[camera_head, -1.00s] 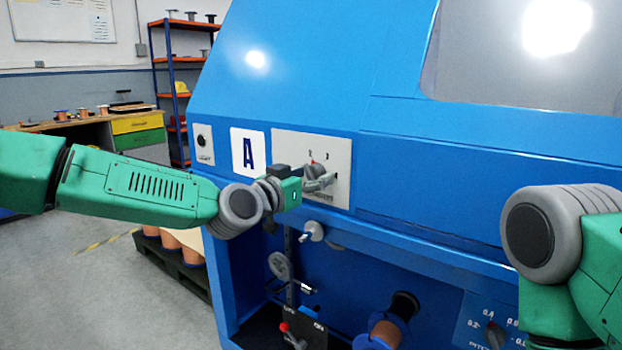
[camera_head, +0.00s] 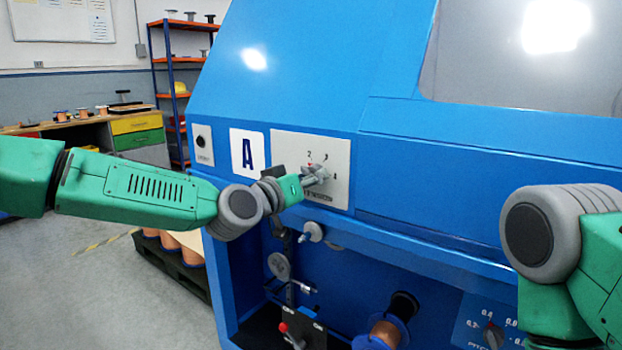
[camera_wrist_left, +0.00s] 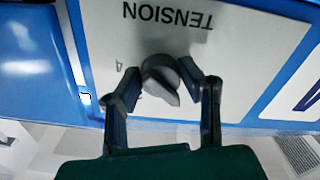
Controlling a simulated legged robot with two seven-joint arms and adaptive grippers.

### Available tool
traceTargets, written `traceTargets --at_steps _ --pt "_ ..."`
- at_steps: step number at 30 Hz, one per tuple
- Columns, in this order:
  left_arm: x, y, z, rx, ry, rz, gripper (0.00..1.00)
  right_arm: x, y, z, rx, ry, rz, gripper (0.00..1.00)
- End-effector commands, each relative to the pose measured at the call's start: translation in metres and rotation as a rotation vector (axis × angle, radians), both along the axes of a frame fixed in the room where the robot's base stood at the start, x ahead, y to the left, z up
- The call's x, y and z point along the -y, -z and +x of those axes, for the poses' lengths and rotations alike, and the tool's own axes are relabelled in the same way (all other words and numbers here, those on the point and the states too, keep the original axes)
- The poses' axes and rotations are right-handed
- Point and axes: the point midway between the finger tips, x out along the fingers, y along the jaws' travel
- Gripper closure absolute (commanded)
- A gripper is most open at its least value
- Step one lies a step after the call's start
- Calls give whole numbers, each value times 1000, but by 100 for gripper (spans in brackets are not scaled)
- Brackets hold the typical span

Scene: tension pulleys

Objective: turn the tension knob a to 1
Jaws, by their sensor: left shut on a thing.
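The tension knob (camera_head: 320,171) is a grey dial on a light plate (camera_head: 340,149) beside the A label (camera_head: 247,153). Numbers 2, 3 and 4 show around it; the 1 is hidden. My left gripper (camera_head: 308,179) is at the knob. In the left wrist view the fingers of my left gripper (camera_wrist_left: 162,82) are closed around the knob (camera_wrist_left: 158,76), one on each side. There the inverted word TENSION shows above the knob, and the knob's ridge points to the lower right. My right arm shows at the right edge, its gripper out of view.
The blue machine (camera_head: 300,80) fills the middle and right. Below the panel are a small pulley (camera_head: 312,231), a red-tipped lever (camera_head: 284,328) and a pitch dial (camera_head: 492,337). A light switch plate (camera_head: 202,144) is left of the A label.

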Motion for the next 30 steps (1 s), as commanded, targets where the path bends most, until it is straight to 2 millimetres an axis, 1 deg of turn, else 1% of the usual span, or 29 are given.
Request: traceTargets --at_steps 15,22,30 --pt "-1 1 1 -277 -4 -380 95 0 4 0 0 0 0 60" --pt "-1 1 1 -360 -5 -495 95 0 7 0 0 0 0 60" --pt "-1 2 1 -412 -5 -563 95 0 8 0 0 0 0 60"
